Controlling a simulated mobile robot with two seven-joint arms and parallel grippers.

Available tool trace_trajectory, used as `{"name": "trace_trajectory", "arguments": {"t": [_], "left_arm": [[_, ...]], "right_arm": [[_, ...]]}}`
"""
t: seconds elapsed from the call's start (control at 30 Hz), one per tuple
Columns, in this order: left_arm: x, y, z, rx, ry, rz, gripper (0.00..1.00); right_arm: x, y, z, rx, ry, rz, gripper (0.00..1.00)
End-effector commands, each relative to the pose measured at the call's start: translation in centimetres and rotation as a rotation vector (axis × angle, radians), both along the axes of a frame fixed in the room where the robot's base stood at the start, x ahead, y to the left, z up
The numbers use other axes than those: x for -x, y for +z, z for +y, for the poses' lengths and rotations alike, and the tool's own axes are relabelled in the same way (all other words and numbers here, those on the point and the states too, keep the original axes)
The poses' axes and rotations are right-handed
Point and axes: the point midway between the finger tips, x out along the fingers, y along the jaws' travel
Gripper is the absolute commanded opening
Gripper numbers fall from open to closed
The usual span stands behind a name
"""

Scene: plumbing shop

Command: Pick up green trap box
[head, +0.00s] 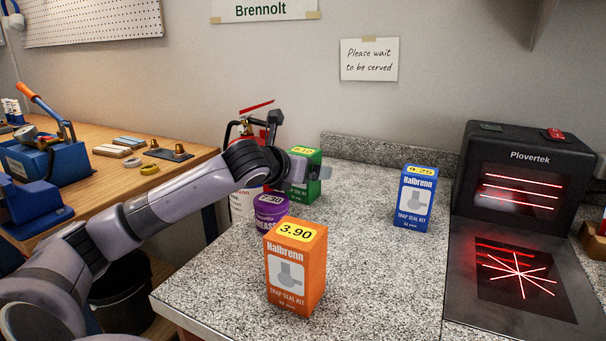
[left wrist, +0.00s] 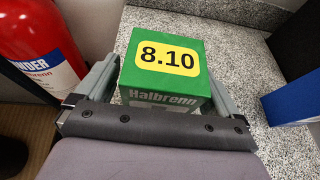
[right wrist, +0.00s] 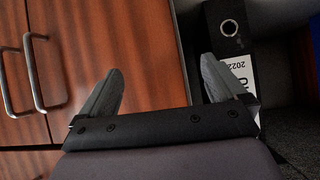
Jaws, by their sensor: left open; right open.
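The green trap box (head: 311,172) stands upright on the speckled counter, partly hidden behind my left gripper in the head view. Its top with the yellow 8.10 label shows in the left wrist view (left wrist: 165,60). My left gripper (head: 322,172) is open, with one finger on each side of the box. In the left wrist view the fingers (left wrist: 165,88) flank it; I cannot tell whether either touches it. My right gripper (right wrist: 160,85) is open and empty, near wooden drawer fronts, and is not in the head view.
An orange box (head: 295,268) and a purple tub (head: 270,210) stand nearer on the counter. A blue box (head: 415,198) stands to the right, by the scanner (head: 520,165). A red fire extinguisher (left wrist: 38,45) is close left of my left gripper. The counter's middle is clear.

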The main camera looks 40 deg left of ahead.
Motion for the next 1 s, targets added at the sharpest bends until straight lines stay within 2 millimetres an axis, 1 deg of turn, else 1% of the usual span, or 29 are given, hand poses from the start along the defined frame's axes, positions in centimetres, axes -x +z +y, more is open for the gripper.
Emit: {"name": "trace_trajectory", "arguments": {"t": [0.17,0.2,0.27,0.3,0.37,0.4,0.67,0.77,0.87,0.97,1.0], "left_arm": [[0.0,0.0,0.0,0.000,0.000,0.000,0.96],[0.0,0.0,0.0,0.000,0.000,0.000,0.89],[0.0,0.0,0.0,0.000,0.000,0.000,0.70],[0.0,0.0,0.0,0.000,0.000,0.000,0.57],[0.0,0.0,0.0,0.000,0.000,0.000,0.37],[0.0,0.0,0.0,0.000,0.000,0.000,0.33],[0.0,0.2,0.0,0.000,0.000,-0.003,0.32],[0.0,0.6,0.0,-0.001,0.000,-0.004,0.32],[0.0,1.4,0.0,0.000,-0.001,-0.005,0.32],[0.0,2.8,0.0,-0.002,0.001,-0.006,0.32],[0.0,3.6,0.1,-0.001,0.001,-0.007,0.32]], "right_arm": [[0.0,-0.1,-0.1,0.001,-0.001,0.001,0.98],[0.0,-0.1,-0.1,0.001,-0.001,0.001,0.98],[0.0,-0.1,-0.1,0.001,-0.001,0.001,0.98],[0.0,-0.1,-0.1,0.001,-0.001,0.001,0.98],[0.1,-0.1,-0.1,0.001,-0.001,0.002,0.98],[0.1,-0.1,-0.1,0.001,-0.001,0.002,0.98],[0.2,-0.2,-0.1,0.001,-0.001,0.006,0.98],[0.2,0.0,-0.1,0.002,-0.001,0.006,0.98],[0.2,0.2,-0.1,0.002,0.000,0.005,0.98],[0.3,0.7,-0.1,0.005,0.001,0.003,0.98],[0.3,0.9,-0.2,0.007,0.001,0.003,0.98]]}}
